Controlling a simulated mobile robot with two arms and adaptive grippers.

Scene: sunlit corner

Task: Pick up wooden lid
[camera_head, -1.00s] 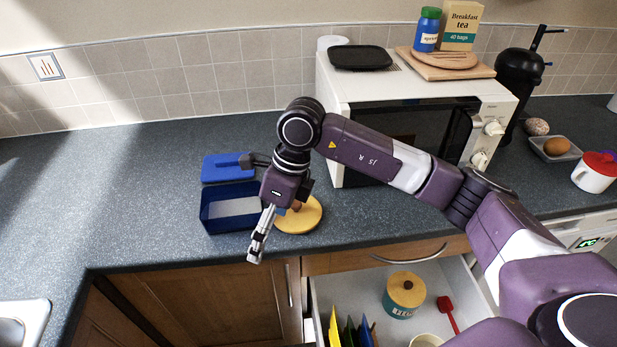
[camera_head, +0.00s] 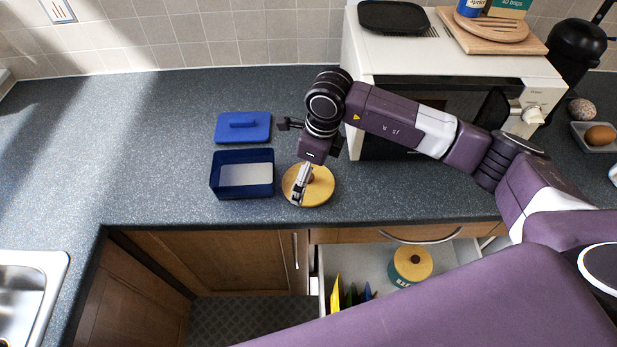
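The round wooden lid (camera_head: 322,190) lies flat on the dark counter, to the right of the blue open box. A small darker knob shows near its middle, partly behind my gripper. My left gripper is not in view.
The blue box (camera_head: 213,178) and its blue lid (camera_head: 243,127) lie just left. A white microwave (camera_head: 362,60) stands behind right. Below the counter edge, an open drawer (camera_head: 372,256) holds a canister with a yellowish lid (camera_head: 412,262). The counter at left is clear.

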